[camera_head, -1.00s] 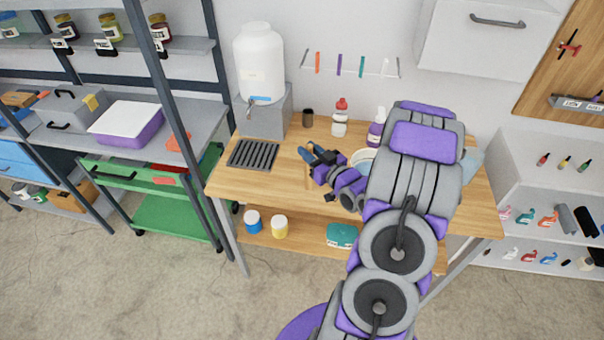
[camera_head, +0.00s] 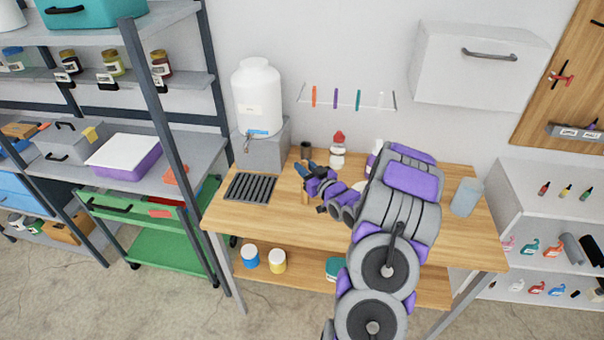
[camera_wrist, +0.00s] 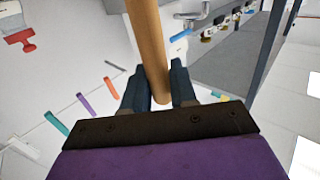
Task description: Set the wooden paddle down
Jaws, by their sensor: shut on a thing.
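In the wrist view the wooden paddle (camera_wrist: 146,40) shows as a round tan handle running up between the fingers of my gripper (camera_wrist: 159,88). The fingers are shut on it. In the head view my gripper (camera_head: 307,169) is above the back left part of the wooden table, to the right of the black grate. A thin strip of the paddle (camera_head: 304,192) shows below the fingers, close in colour to the tabletop. I cannot tell whether its lower end touches the table (camera_head: 225,212). The rest of the paddle is hidden or out of frame.
A black slatted grate (camera_head: 250,188) lies at the table's left, before the white water dispenser (camera_head: 257,95). A dark cup (camera_head: 307,150) and a red-capped bottle (camera_head: 338,155) stand behind my gripper. A translucent container (camera_head: 467,197) stands at the right. My arm hides the table's middle.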

